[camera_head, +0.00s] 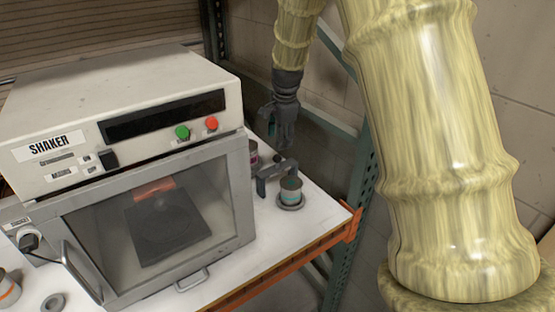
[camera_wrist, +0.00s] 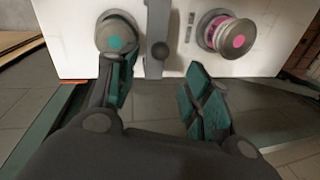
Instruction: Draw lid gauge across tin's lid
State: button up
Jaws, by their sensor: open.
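The tin with a teal band (camera_head: 291,190) stands upright in a round grey holder at the right end of the white bench. In the wrist view its grey lid (camera_wrist: 112,32) carries a teal dot. The lid gauge (camera_head: 265,182) is a dark grey bracket beside this tin. In the wrist view the gauge is a grey bar (camera_wrist: 156,22) with a dark round knob (camera_wrist: 160,50), between the two tins. My gripper (camera_head: 280,132) hangs above the bench beyond the gauge. In the wrist view my gripper (camera_wrist: 160,85) is open and empty, its fingers either side of the knob's line, apart from it.
A second tin with a pink dot (camera_wrist: 238,40) stands right of the gauge in the wrist view; it is partly hidden in the head view. The shaker (camera_head: 130,130) fills the bench's left. An orange beam (camera_head: 320,240) edges the bench; a green rack post (camera_head: 352,195) stands at right.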

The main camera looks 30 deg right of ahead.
aim_at(278, 155)
jog(key=shift+w+d+f+p, duration=0.1)
jog(key=shift+w+f+p, duration=0.4)
jog(key=shift+f, duration=1.25)
jog(key=shift+w+a+f+p, duration=0.15)
jog(key=shift+f+p, duration=0.55)
jog(key=shift+f, duration=1.05)
jog(key=shift+w+d+f+p, duration=0.15)
jog(key=shift+w+f+p, duration=0.35)
jog(key=shift+f, duration=1.25)
jog(key=shift+s, duration=0.15)
grip_shut()
